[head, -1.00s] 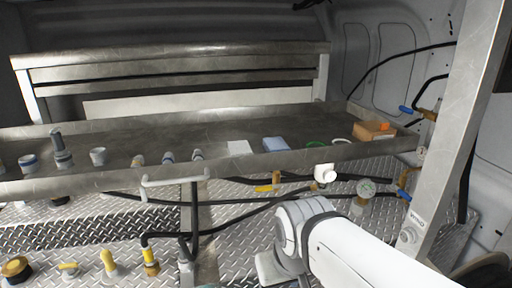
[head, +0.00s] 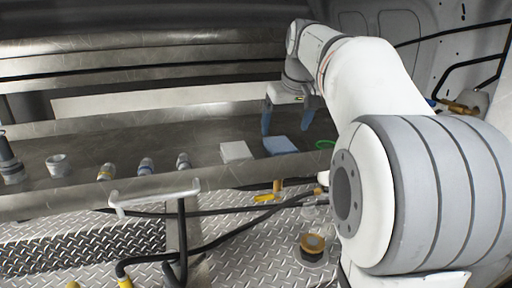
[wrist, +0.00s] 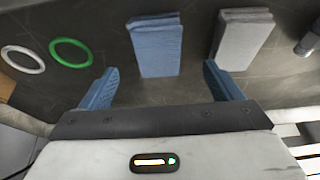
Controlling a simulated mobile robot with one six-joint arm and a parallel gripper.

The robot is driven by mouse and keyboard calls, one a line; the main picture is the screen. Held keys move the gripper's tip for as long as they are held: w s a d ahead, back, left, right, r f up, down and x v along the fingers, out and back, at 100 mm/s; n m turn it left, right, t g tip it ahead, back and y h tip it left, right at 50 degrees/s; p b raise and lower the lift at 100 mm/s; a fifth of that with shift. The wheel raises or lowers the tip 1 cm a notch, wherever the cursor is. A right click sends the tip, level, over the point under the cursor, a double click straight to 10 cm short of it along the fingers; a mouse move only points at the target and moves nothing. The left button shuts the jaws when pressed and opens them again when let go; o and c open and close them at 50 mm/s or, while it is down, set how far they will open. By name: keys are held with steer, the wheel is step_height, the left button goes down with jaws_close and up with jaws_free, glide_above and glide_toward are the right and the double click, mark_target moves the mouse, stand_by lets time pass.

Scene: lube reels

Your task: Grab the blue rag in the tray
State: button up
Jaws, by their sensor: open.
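The blue rag (head: 281,145) is a flat folded cloth lying on the floor of the metal tray (head: 215,122). It also shows in the wrist view (wrist: 157,45), ahead of my fingertips and between their lines. My gripper (head: 288,124) is above the tray close to the rag, with its blue fingers pointing down. In the wrist view my gripper (wrist: 159,75) has its fingers wide apart and nothing between them. Whether a fingertip touches the tray or rag I cannot tell.
A white-grey folded cloth (head: 236,151) lies left of the rag. A green ring (head: 325,144) lies to its right, with a white ring (wrist: 22,60) beyond. Several fittings (head: 146,166) stand farther left. The tray's raised front wall (head: 230,178) runs along the near side.

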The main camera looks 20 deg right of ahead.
mark_target(280, 144)
steer(key=shift+w+d, duration=0.2)
steer(key=shift+w, duration=0.4)
steer(key=shift+w+f, duration=0.2)
steer(key=shift+f, duration=0.1)
steer(key=x, duration=0.6)
steer(key=shift+s+a+f+p, duration=0.1)
steer(key=shift+f+p, duration=0.25)
steer(key=shift+f, duration=0.05)
steer(key=shift+f, duration=0.25)
steer(key=shift+c, duration=0.2)
steer(key=c, duration=1)
steer(key=shift+r, duration=0.15)
